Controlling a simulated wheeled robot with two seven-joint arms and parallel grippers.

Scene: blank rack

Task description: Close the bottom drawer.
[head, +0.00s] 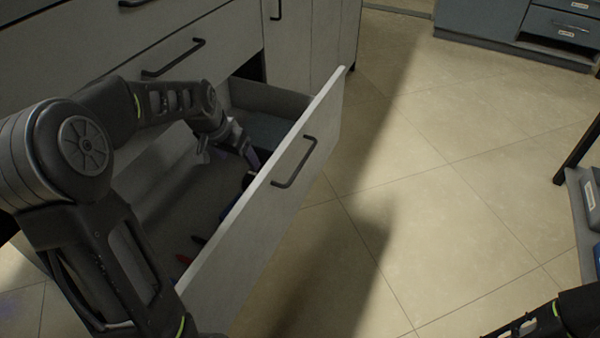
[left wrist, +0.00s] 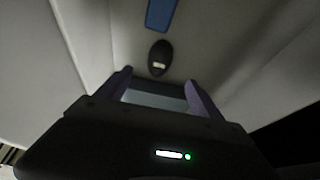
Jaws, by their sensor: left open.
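The bottom drawer (head: 262,222) is pulled far out of the pale cabinet, its front panel standing well clear with a dark bar handle (head: 294,163) on the outer face. My left gripper (head: 246,150) reaches over into the open drawer and is on the inner side of the front panel, near its far end. I cannot tell whether it touches the panel. In the left wrist view the left gripper (left wrist: 160,92) has its two fingers apart with nothing held between them. A dark oval object (left wrist: 160,58) and a blue piece (left wrist: 161,14) lie beyond the fingers.
Small items, one red (head: 184,260), lie in the drawer. The drawer above is shut, with its handle (head: 173,58) close to my left arm. Tiled floor (head: 430,180) is clear to the right.

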